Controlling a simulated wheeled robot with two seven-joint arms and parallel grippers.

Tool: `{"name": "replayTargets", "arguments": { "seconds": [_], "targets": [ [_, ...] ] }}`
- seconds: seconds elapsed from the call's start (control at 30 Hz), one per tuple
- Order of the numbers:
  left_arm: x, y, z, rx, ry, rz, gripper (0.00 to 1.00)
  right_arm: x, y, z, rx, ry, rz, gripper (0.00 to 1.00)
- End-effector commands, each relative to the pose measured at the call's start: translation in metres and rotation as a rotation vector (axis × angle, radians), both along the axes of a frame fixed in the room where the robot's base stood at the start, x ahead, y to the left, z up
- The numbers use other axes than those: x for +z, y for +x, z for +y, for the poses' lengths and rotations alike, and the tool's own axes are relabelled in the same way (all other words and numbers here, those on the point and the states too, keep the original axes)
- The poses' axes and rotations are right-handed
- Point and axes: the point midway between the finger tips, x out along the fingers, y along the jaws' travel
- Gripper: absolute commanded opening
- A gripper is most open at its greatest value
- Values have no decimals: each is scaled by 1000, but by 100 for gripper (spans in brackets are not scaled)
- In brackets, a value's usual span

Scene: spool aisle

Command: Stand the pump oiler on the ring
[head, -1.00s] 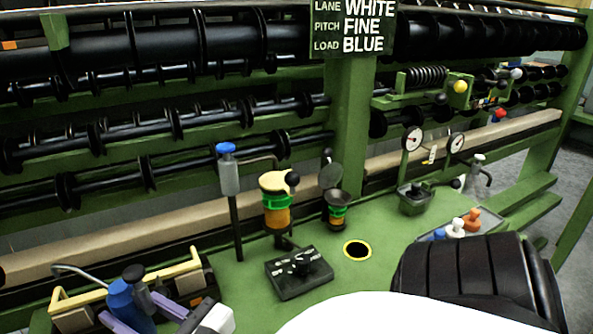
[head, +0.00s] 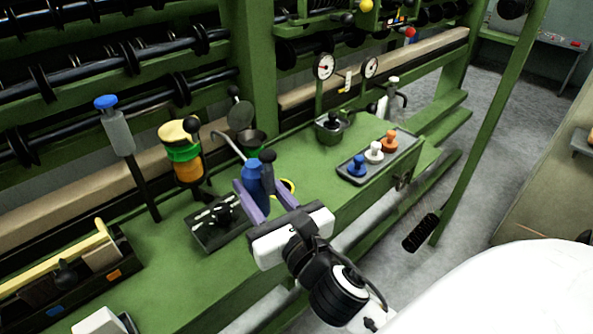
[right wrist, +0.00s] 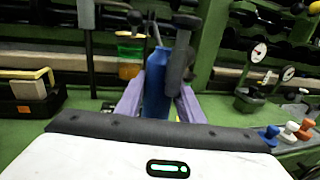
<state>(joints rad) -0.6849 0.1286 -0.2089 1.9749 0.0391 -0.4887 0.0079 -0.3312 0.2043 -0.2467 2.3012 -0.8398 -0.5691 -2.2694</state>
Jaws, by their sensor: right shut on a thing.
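The pump oiler (head: 256,180), a blue can with a thin curved grey spout and a dark pump top, is in my right gripper (head: 258,205). The purple fingers are shut on its body. In the right wrist view the blue oiler (right wrist: 157,88) stands nearly upright between the fingers. The yellow ring (head: 290,187) on the green bench shows just behind and right of the oiler in the head view; the oiler and gripper hide part of it. I cannot tell the gap between oiler and bench. A white part at the lower left edge may be my left gripper; its fingers are hidden.
A black switch box (head: 218,222) stands left of the oiler. Behind are an orange-and-green cup (head: 187,166) and a blue-capped post (head: 118,135). A tray (head: 378,156) with blue, white and orange pieces lies right; a yellow-handled tote (head: 70,275) is left.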

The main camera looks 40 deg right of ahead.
Motion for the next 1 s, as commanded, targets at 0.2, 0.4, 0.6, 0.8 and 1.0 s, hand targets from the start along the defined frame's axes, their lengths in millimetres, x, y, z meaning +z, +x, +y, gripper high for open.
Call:
{"name": "replayTargets", "arguments": {
  "seconds": [0.2, 0.4, 0.6, 0.8, 1.0],
  "targets": [
    [-28, -3, -2, -4, -3, 12, 41, 0, 65, -64, -256, 3, -16, 0],
    [-31, -1, -4, -7, -11, -2, 41, 15, 95, -108, -438, 5, -13, 0],
    [-33, 0, -4, -11, -10, -7, 41, 23, 102, -125, -484, 1, -13, 0],
    [-38, 1, -5, -12, -11, -11, 41, 23, 102, -129, -346, -8, -22, 0],
    [-44, 1, -5, -13, -12, -6, 41, 25, 99, -120, -209, -9, -19, 0]
  ]
}}
